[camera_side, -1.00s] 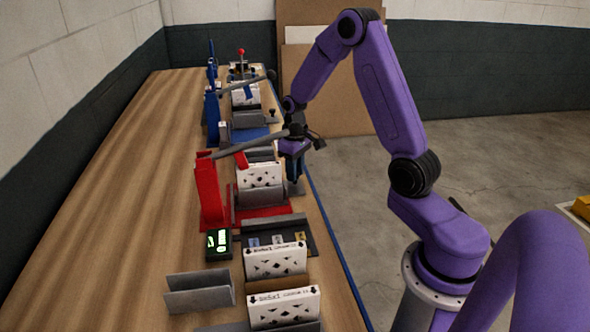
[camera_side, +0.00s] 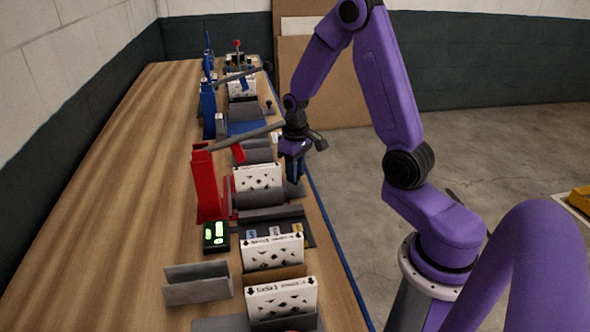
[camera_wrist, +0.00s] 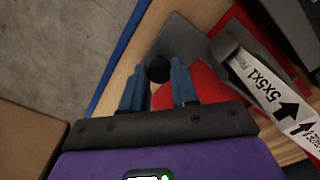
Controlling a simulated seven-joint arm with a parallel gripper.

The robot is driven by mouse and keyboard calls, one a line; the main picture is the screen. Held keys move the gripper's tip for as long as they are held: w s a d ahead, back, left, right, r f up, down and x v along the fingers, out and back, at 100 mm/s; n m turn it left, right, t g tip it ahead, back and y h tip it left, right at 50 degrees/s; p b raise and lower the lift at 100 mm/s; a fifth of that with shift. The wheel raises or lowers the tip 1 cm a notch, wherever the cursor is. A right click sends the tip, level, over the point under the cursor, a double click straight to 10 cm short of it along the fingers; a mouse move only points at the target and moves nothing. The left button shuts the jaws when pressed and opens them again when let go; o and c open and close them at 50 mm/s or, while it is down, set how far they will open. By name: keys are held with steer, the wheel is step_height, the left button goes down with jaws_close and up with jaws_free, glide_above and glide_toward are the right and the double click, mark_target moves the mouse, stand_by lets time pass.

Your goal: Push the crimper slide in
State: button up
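The red crimper (camera_side: 206,187) stands on the bench in the side view, with a long grey lever above it. A white patterned filter box (camera_side: 258,178) sits upright at it. The box also shows at the right of the wrist view (camera_wrist: 268,90), printed "5x5x1". A grey slide plate (camera_wrist: 183,42) lies by the red base (camera_wrist: 215,88), with a black knob (camera_wrist: 158,69) at its near end. My gripper (camera_side: 295,172) is low at the bench's front edge beside the crimper. In the wrist view its blue fingers (camera_wrist: 158,75) are apart, with the knob between their tips. Contact cannot be told.
A green-lit display (camera_side: 216,234) stands left of a dark panel with several labels (camera_side: 276,231). Boxed filters in holders (camera_side: 282,297) and an empty grey holder (camera_side: 197,284) are nearer. A blue station (camera_side: 208,108) is behind. The left bench is clear.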

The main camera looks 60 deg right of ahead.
steer(key=o, duration=0.4)
steer(key=shift+s+a, duration=0.2)
steer(key=shift+a, duration=0.1)
steer(key=shift+d, duration=0.1)
steer(key=shift+w, duration=0.1)
steer(key=shift+w+d, duration=0.35)
steer(key=shift+d, duration=0.05)
steer(key=w+d, duration=0.2)
steer(key=shift+w+d, duration=0.35)
steer(key=shift+d, duration=0.05)
steer(key=shift+w+d+r, duration=0.45)
steer(key=shift+w+r, duration=0.05)
steer(key=shift+r, duration=4.25)
steer(key=shift+w+d+r, duration=0.5)
steer(key=shift+r, duration=4.3)
steer(key=shift+w+d+r, duration=0.45)
steer(key=shift+w+r, duration=0.05)
steer(key=shift+r, duration=4.25)
